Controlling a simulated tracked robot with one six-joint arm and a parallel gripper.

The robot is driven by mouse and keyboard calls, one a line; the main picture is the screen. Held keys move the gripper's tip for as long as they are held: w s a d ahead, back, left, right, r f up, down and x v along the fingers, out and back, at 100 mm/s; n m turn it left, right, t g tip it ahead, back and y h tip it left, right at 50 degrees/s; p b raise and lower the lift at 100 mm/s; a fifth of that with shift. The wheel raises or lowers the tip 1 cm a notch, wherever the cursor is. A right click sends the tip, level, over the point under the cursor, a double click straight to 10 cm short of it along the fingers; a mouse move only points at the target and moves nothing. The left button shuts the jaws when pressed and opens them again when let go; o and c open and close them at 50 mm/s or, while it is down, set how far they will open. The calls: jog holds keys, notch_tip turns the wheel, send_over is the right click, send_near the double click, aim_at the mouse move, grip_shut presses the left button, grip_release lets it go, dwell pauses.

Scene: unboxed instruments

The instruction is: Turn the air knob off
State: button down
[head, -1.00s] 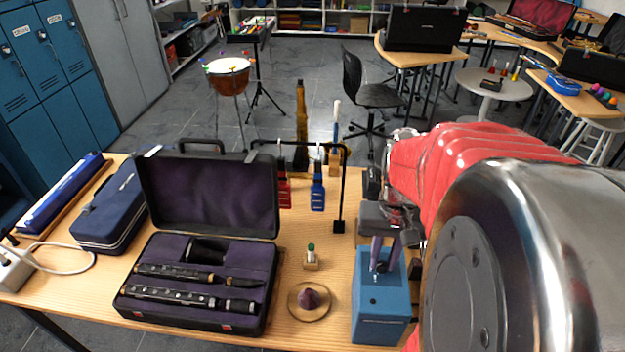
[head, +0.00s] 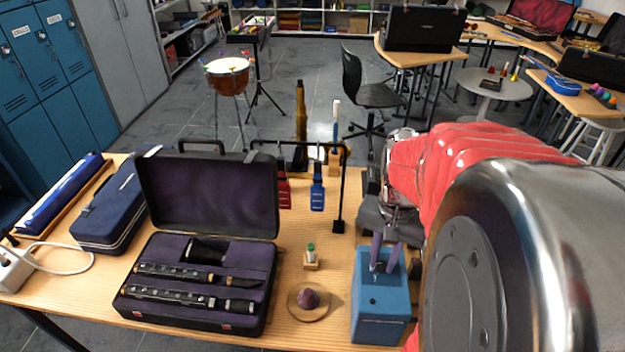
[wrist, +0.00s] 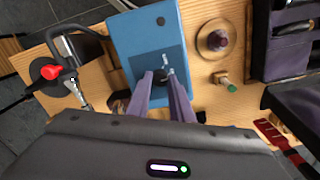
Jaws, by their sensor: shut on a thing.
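A blue box (head: 380,310) stands at the front right of the table, and it fills the upper middle of the wrist view (wrist: 133,45). A dark knob (wrist: 160,77) with a small silvery lever-like part beside it is on the box's top. My gripper (wrist: 163,77) points down at the box, its two purple fingers on either side of the knob, shut on it. The fingers partly cover the knob, so its exact angle is hard to tell. In the head view the fingertips (head: 382,262) are at the box's top.
An open instrument case (head: 200,275) lies further left. A black stand (head: 338,226) rises behind. A red knob (wrist: 50,72) shows in the wrist view.

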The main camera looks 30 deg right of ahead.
aim_at(381, 263)
jog(key=c, duration=2)
grip_release()
jog(key=shift+a+f, duration=0.1)
jog(key=shift+a, duration=0.1)
jog(key=o, duration=0.4)
jog(key=shift+d, duration=0.1)
notch_tip(381, 263, up, 14)
jog(key=shift+f, duration=0.1)
